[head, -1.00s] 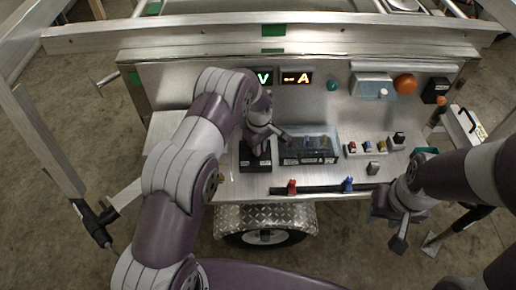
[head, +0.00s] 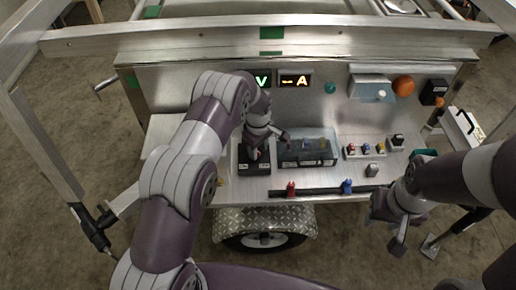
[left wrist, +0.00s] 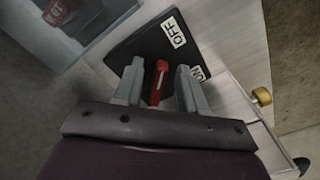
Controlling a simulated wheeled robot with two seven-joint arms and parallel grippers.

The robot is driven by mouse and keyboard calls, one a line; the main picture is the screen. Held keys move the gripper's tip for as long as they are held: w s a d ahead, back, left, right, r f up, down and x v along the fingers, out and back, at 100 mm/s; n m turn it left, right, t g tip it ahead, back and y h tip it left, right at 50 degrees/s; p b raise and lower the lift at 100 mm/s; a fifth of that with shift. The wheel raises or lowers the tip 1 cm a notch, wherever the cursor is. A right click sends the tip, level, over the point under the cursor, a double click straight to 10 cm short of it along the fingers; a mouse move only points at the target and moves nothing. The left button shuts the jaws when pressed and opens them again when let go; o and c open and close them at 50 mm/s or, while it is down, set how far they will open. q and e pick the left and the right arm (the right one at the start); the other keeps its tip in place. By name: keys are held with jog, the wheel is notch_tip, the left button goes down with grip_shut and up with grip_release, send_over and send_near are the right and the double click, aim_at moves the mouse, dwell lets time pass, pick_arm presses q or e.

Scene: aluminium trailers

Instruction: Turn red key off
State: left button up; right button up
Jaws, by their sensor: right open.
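The red key (left wrist: 158,80) stands on a black plate (left wrist: 150,48) with a white OFF label (left wrist: 172,32) and an ON label (left wrist: 199,73), seen in the left wrist view. My left gripper (left wrist: 160,88) is open, with one finger on each side of the key and a visible gap to each. In the head view my left gripper (head: 256,153) is over the black plate (head: 254,168) and hides the key. My right gripper (head: 389,228) is open and empty, in front of the panel's right end.
A clear box (head: 308,150) sits just right of the black plate. Small coloured switches (head: 365,149) are further right. A red clamp (head: 291,188) and a blue clamp (head: 347,186) stand on the front edge. Two lit displays (head: 295,81) are on the back wall.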

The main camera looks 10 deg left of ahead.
pick_arm(q)
notch_tip(320, 180, up, 13)
jog(key=shift+f+b, duration=0.15)
jog(key=shift+b, duration=0.3)
dwell(0.3)
